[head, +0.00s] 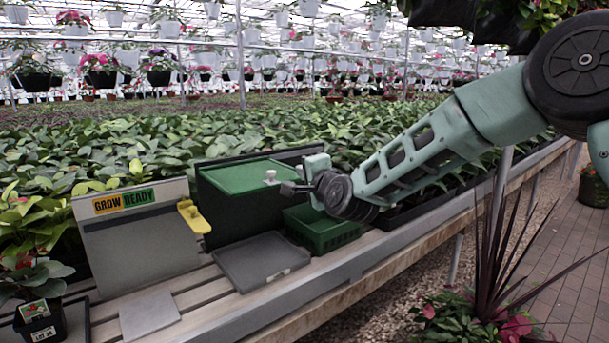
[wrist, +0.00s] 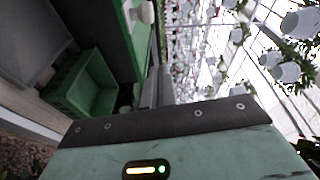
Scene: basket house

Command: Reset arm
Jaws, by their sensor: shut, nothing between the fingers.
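My gripper (head: 290,188) is at the end of my green arm, which reaches in from the right in the head view. It is shut and empty. It is held above the bench, in front of the green panel (head: 240,176) and close to a small white knob (head: 270,175). The wrist view is tilted and shows the white knob (wrist: 146,12) and the green basket (wrist: 88,88).
A green basket (head: 318,236) and a grey tray (head: 262,262) sit on the slatted bench. A "GROW READY" board (head: 140,245) with a yellow handle (head: 194,216), a grey plate (head: 149,315) and a potted plant (head: 40,322) are at left. Dense plants fill the back.

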